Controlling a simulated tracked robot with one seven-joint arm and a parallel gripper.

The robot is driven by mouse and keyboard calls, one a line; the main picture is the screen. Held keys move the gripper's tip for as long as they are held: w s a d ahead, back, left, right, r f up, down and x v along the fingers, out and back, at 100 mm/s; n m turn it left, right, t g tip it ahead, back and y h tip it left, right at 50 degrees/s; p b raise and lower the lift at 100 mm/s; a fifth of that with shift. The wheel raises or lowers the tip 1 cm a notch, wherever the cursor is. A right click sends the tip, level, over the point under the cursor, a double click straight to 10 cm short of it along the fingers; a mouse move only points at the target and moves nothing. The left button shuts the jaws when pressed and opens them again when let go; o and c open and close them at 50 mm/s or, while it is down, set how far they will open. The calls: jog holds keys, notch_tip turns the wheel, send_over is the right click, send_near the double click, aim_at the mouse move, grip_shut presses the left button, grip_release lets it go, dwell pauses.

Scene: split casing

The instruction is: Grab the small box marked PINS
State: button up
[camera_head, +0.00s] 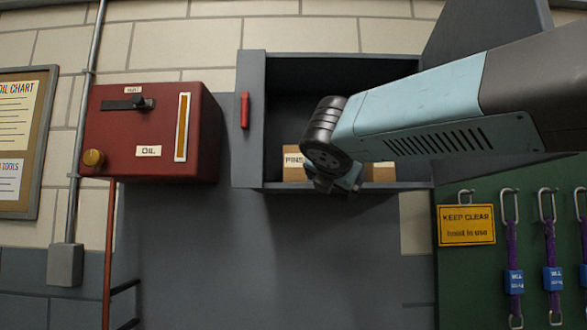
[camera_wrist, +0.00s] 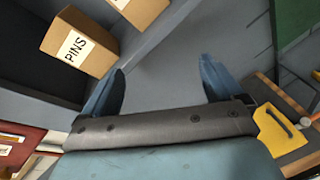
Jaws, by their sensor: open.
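The small cardboard box marked PINS (camera_head: 295,163) stands on the floor of an open grey wall cabinet, partly hidden behind my arm in the head view. In the wrist view the PINS box (camera_wrist: 82,44) is at upper left, its white label facing out. My gripper (camera_head: 335,180) is in front of the cabinet's lower edge, just right of the box. In the wrist view my gripper (camera_wrist: 160,82) has its two blue fingers spread, with nothing between them. The box lies outside the left finger, apparently apart from it.
A second cardboard box (camera_head: 380,172) stands to the right of the PINS box in the cabinet (camera_head: 250,120); its face is mostly hidden. A red oil tank (camera_head: 150,125) is left of the cabinet. A yellow KEEP CLEAR sign (camera_head: 466,225) and hanging purple straps are at lower right.

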aim_at(295, 153)
jog(key=w+a+r+n+t+y, duration=0.2)
jog(key=a+r+n+t, duration=0.1)
jog(key=a+r+n, duration=0.55)
jog(key=shift+m, duration=0.45)
jog(key=w, duration=0.8)
jog(key=w+d, duration=0.1)
jog(key=w, duration=0.4)
jog(key=shift+r, duration=0.4)
jog(key=shift+c, duration=0.2)
jog(key=c, duration=1.2)
